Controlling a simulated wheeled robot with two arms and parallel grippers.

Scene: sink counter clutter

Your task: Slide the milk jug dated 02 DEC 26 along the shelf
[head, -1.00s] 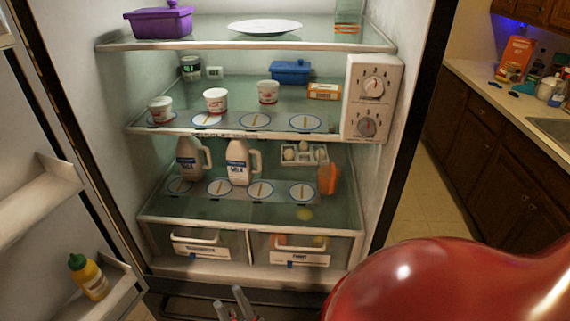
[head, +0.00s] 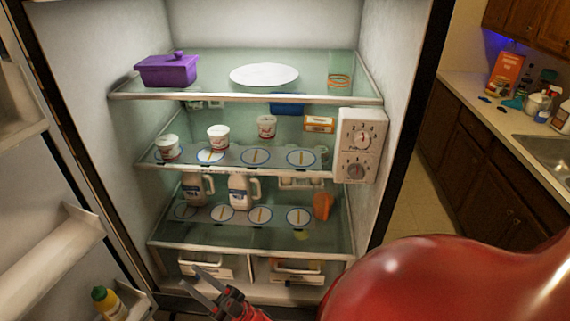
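Two white milk jugs with handles and dark blue labels stand upright on the fridge's lower glass shelf (head: 200,236): the left jug (head: 195,189) and the right jug (head: 241,192). Their dates are too small to read, so I cannot tell which says 02 DEC 26. The jugs stand behind a row of round blue-rimmed shelf markers. The upper shelf edge hides their tops. My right gripper (head: 190,278) is low in front of the fridge, below the jugs, open and empty, apart from the shelf. My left gripper is out of view.
An orange item (head: 322,205) and a white egg carton (head: 300,182) share the jugs' shelf on the right. Cups (head: 218,138) stand on the shelf above. A control box (head: 358,145) juts out at right. The open door with a mustard bottle (head: 107,303) is at left.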

